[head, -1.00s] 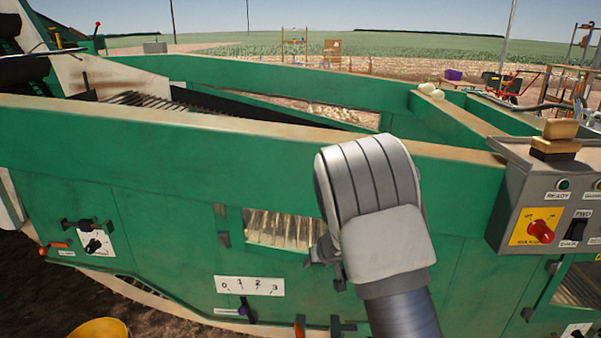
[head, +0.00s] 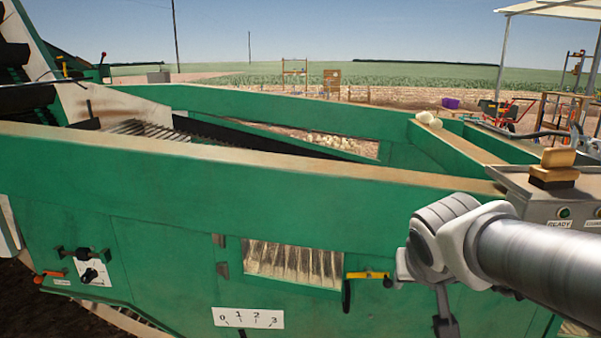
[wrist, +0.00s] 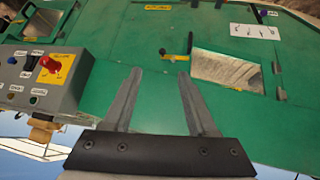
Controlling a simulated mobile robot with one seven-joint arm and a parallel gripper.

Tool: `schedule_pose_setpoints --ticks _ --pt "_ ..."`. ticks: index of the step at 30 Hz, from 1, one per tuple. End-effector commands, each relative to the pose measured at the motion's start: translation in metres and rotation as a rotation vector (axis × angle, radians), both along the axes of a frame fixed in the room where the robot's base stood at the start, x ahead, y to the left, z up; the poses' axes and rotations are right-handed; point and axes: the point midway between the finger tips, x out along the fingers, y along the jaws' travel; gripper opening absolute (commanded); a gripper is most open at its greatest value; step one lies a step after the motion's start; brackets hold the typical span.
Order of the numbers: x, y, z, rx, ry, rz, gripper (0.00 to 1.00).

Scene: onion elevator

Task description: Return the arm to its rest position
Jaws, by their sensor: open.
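My arm (head: 540,255) reaches in from the right edge of the head view, in front of the green machine (head: 150,195). My gripper shows in the wrist view (wrist: 158,77) with its two grey fingers apart and nothing between them. The machine's green side panel lies beyond the fingertips, and I see no contact. In the head view the gripper's end is small and partly cut off at the bottom.
The control box (head: 525,190) with a tan block (head: 555,168) on it is close behind my arm; its red knob (wrist: 50,64) shows in the wrist view. A yellow-handled lever (head: 367,275) sits beside the window (head: 290,262). Onions (head: 428,119) lie on the far ledge.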

Motion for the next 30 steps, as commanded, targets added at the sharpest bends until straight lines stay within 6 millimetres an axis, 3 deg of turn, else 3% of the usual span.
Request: schedule_pose_setpoints --ticks 1,6,13,15,30 --pt "-0.021 0.002 0.002 0.014 0.016 0.006 0.58" --pt "-0.08 0.02 -0.002 0.055 0.092 0.071 0.58" --pt "-0.143 0.05 -0.013 0.114 0.161 0.192 0.58" --pt "-0.138 0.048 0.015 0.111 0.164 0.188 0.58" --pt "-0.137 0.048 0.136 0.11 0.163 0.186 0.58"
